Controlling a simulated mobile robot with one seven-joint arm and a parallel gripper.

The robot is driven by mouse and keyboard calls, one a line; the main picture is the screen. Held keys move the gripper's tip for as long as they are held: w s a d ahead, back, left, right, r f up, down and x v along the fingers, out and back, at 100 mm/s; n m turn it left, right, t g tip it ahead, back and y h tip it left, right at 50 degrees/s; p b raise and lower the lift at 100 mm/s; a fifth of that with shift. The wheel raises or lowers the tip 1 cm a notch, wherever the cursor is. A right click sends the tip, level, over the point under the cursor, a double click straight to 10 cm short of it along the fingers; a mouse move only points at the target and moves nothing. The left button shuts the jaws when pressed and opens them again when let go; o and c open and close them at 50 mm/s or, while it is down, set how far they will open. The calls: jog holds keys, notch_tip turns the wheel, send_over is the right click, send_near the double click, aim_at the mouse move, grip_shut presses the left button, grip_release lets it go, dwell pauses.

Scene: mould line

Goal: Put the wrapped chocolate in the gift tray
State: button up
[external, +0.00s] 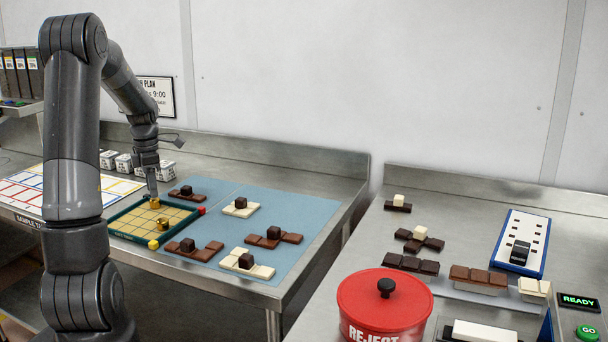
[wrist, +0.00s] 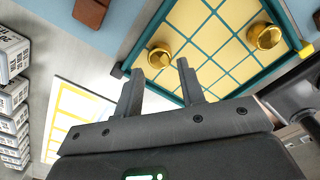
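The gift tray (external: 128,237) is a shallow green-rimmed tray with yellow cells on the left table. Two gold-wrapped chocolates lie in it. One (external: 154,203) is near its back edge and shows in the wrist view (wrist: 159,57) just beyond my fingertips. The other (external: 162,223) is nearer the middle and shows at the upper right of the wrist view (wrist: 264,37). My gripper (external: 152,194) points down over the back of the tray, close above the first chocolate. In the wrist view my gripper (wrist: 159,68) has its fingers apart with nothing between them.
A blue mat (external: 310,212) right of the tray carries several brown and white chocolate pieces. White printed boxes (external: 124,163) stand behind. A colored grid sheet (external: 115,187) lies left. A red reject bin (external: 385,305) and a blue-edged panel (external: 520,245) are on the right.

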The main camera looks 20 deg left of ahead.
notch_tip(320, 180, up, 9)
jog(key=s+d+r+m+t, duration=0.1)
jog(key=s+d+r+m, duration=0.3)
jog(key=d, duration=0.3)
jog(key=s+d+r+m+t, duration=0.1)
jog(key=s+d+m+t, duration=0.3)
jog(key=s+d+m, duration=1.3)
jog(key=m, duration=0.7)
jog(key=shift+d+r+t, duration=0.15)
jog(key=shift+t, duration=0.15)
